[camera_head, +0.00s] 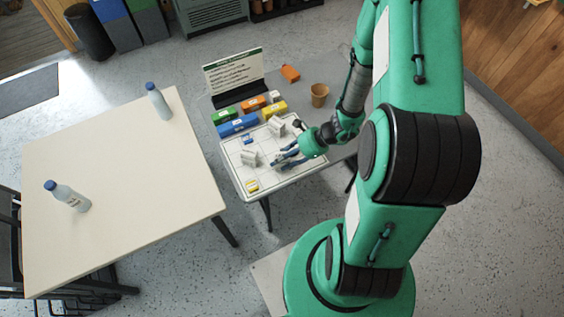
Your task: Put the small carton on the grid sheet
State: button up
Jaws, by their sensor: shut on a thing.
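The grid sheet (233,153) is white with thin lines and lies on the small grey table. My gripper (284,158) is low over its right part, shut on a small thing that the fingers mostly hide. I cannot tell for sure that this is the small carton, nor whether it touches the sheet. A pale grey-white box (250,158) stands on the sheet left of my gripper. Another pale box (276,127) stands behind the gripper. A small yellow box (252,186) is at the sheet's front left corner, and a small blue item (247,140) is farther back.
Green (225,117), blue (238,125), orange (253,104) and yellow (274,107) boxes crowd behind the sheet. A sign (233,74), an orange item (290,73) and a brown cup (319,94) stand farther back. The cream table (130,190) at left holds two bottles.

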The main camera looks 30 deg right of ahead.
jog(key=shift+f, duration=0.6)
jog(key=shift+f, duration=0.2)
jog(key=o, duration=1.1)
jog(key=shift+c, duration=0.2)
jog(key=shift+r, duration=0.2)
jog(key=shift+s+d+r, duration=0.15)
jog(key=shift+d+r, duration=0.3)
jog(key=p+v, duration=0.2)
jog(key=v, duration=0.8)
jog(key=shift+d+r+p, duration=0.25)
jog(key=shift+d+p, duration=0.05)
jog(key=shift+s, duration=0.1)
